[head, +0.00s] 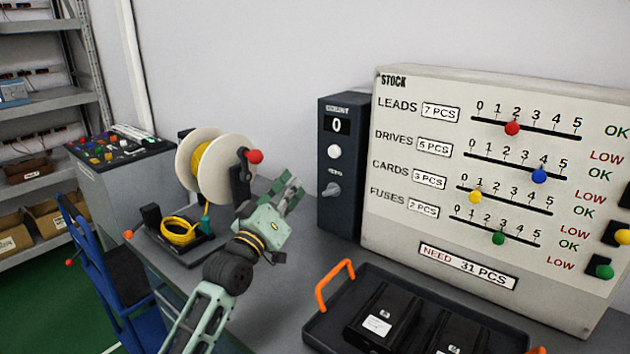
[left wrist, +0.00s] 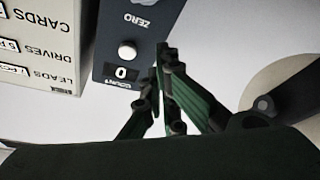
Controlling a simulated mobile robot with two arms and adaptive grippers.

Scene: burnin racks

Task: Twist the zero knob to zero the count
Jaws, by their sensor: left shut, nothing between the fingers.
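The dark counter box (head: 347,225) stands upright on the grey bench against the wall. Its COUNT display (head: 337,125) reads 0. A white round button (head: 334,152) is below the display, and the grey zero knob (head: 331,190) is below that. My left gripper (head: 294,192) is shut and empty, to the left of the knob and apart from it. In the left wrist view, the shut fingertips (left wrist: 163,50) are beside the counter box's edge. The box appears upside down there, with the knob (left wrist: 144,3) cut by the top edge. My right gripper is not in view.
The large STOCK panel (head: 420,225) with coloured sliders stands right of the box. A black tray (head: 318,332) with orange handles holds black modules in front. A white cable reel (head: 225,175) stands behind my left arm. Some bench is clear in front of the box.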

